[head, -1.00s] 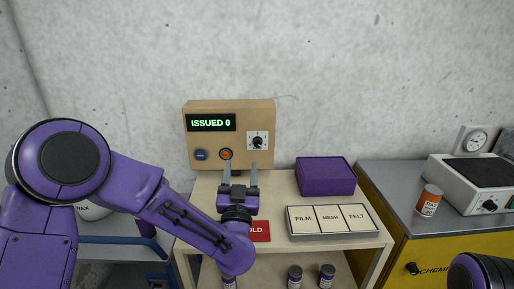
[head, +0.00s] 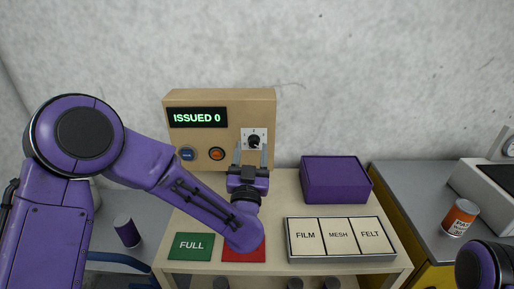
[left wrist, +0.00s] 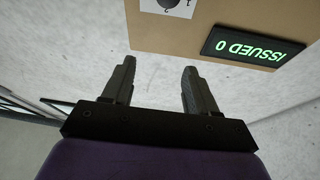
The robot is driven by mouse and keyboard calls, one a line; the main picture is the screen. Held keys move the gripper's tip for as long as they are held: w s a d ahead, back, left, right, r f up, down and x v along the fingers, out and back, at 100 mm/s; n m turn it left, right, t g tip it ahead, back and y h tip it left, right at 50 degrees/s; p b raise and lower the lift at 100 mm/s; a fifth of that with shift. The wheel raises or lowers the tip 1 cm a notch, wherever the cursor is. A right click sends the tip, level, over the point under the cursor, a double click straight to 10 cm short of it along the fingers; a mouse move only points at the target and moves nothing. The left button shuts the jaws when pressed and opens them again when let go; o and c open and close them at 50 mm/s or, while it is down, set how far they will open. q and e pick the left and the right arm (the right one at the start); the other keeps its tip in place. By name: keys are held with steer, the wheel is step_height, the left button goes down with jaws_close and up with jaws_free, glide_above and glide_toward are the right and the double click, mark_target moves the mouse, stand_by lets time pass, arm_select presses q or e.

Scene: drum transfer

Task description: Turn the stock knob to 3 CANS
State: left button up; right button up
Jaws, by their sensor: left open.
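The stock knob (head: 253,142) is a small black dial on a white plate at the right of the tan box (head: 251,105). I cannot read which mark its pointer is on. The box's display (head: 197,118) reads ISSUED 0. My left gripper (head: 250,152) is open and empty, its fingers pointing up just below and in front of the knob. In the left wrist view the knob (left wrist: 168,3) is cut off at the top edge, beyond the open fingers (left wrist: 157,85), with a gap between. My right gripper is out of view.
A blue button (head: 186,154) and an orange button (head: 217,154) sit under the display. A purple box (head: 335,180), a FILM/MESH/FELT tray (head: 342,258), a green FULL card (head: 191,247) and a red card (head: 243,255) lie on the shelf. An orange-labelled can (head: 460,217) stands at right.

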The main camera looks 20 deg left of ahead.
arm_select(q)
step_height(320, 180, down, 3)
steer(key=s+b, duration=0.2)
steer(key=b, duration=0.6)
glide_toward(254, 147)
steer(key=p+x, duration=0.4)
steer(key=x, duration=0.4)
steer(key=shift+a+r, duration=0.1)
steer(key=shift+r, duration=0.1)
steer(key=shift+w+a+r, duration=0.1)
steer(key=shift+w, duration=0.35)
steer(key=c, duration=1.1)
